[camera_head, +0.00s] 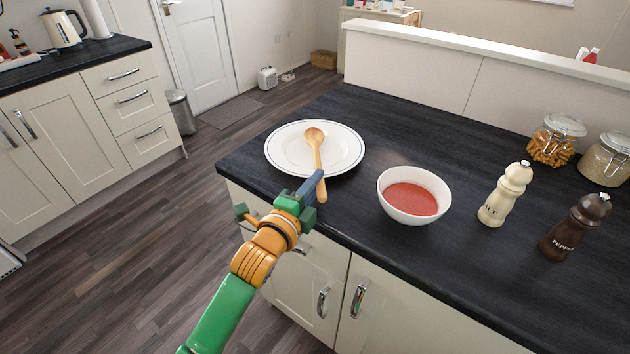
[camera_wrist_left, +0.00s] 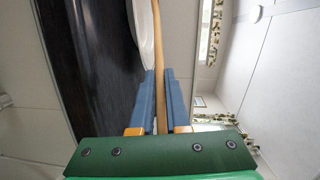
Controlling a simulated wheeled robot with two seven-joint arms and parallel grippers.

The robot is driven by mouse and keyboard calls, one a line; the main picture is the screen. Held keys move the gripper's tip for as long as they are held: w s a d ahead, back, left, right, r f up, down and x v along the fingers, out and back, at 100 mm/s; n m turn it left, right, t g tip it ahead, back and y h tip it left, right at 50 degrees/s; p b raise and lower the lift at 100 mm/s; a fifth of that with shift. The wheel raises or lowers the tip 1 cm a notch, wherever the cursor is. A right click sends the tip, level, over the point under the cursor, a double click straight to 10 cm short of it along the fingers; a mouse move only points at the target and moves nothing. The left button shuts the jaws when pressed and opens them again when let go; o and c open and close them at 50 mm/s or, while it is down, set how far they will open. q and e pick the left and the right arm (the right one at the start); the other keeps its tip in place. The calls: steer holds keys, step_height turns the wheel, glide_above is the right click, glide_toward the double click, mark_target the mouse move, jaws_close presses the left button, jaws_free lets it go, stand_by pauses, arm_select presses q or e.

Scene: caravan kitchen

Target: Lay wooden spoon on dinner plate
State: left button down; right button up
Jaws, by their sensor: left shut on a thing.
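The wooden spoon (camera_head: 317,150) has its head over the white dinner plate (camera_head: 285,158), and its handle reaches past the plate's near rim. My left gripper (camera_head: 314,186) is shut on the handle, at the counter's front edge. In the left wrist view the handle (camera_wrist_left: 159,60) runs between the blue fingers (camera_wrist_left: 159,98), and part of the plate (camera_wrist_left: 143,30) shows beside it. I cannot tell whether the spoon's head touches the plate. My right gripper is in neither view.
A white bowl of red soup (camera_head: 413,195) stands right of the plate on the dark counter (camera_head: 390,125). A salt mill (camera_head: 505,195), a pepper mill (camera_head: 575,228) and glass jars (camera_head: 556,140) stand farther right. The counter behind the bowl is clear.

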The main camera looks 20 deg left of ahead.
arm_select(q)
steer(key=c, duration=0.8)
jaws_free()
steer(key=shift+r, duration=0.1)
steer(key=shift+c, duration=0.2)
steer(key=s+a, duration=0.1)
steer(key=s, duration=0.6)
steer(key=shift+r, duration=0.25)
steer(key=shift+a, duration=0.1)
